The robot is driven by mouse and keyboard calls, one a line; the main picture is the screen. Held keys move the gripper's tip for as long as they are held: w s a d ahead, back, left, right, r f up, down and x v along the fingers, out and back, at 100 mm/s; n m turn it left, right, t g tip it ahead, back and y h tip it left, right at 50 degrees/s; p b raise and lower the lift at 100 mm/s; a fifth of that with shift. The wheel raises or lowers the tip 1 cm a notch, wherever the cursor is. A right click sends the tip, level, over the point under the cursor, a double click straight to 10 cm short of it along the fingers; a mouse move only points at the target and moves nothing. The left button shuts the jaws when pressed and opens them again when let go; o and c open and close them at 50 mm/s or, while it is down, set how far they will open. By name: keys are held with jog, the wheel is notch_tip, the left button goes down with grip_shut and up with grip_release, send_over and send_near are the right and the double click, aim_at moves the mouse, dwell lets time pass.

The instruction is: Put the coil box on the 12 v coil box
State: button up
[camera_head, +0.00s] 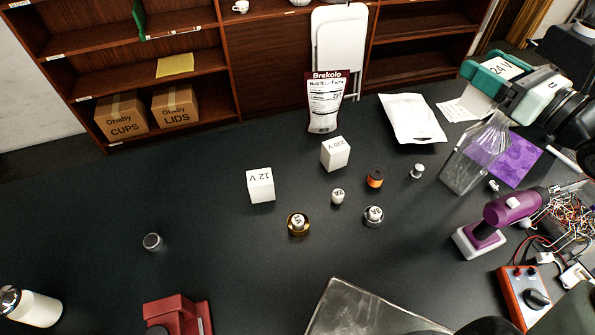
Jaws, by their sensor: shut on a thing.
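The white 12 V coil box (260,186) stands on the dark table left of the middle, its top clear. A white box marked 24 V (503,67) is at the upper right, between the teal parts of my gripper (497,82). My gripper is shut on it and holds it up, far to the right of the 12 V box. The lower part of the 24 V box is hidden by the gripper.
Another white box marked 220 V (335,154) stands right of the 12 V box. Several small spools and weights lie nearby, including an orange one (375,178). A coffee bag (326,103), clear container (468,160) and purple drill (505,212) also stand there.

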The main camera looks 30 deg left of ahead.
jog(key=a+f+n+g+y, duration=0.15)
jog(key=a+f, duration=0.35)
jog(key=a, duration=0.6)
jog(key=n+g+y, duration=0.1)
jog(key=n+g, duration=0.4)
jog(key=g, duration=0.3)
send_over(254, 175)
notch_tip(254, 175, down, 15)
jog(key=shift+f, duration=2)
jog(key=o, duration=1.2)
jog(key=shift+f, duration=0.15)
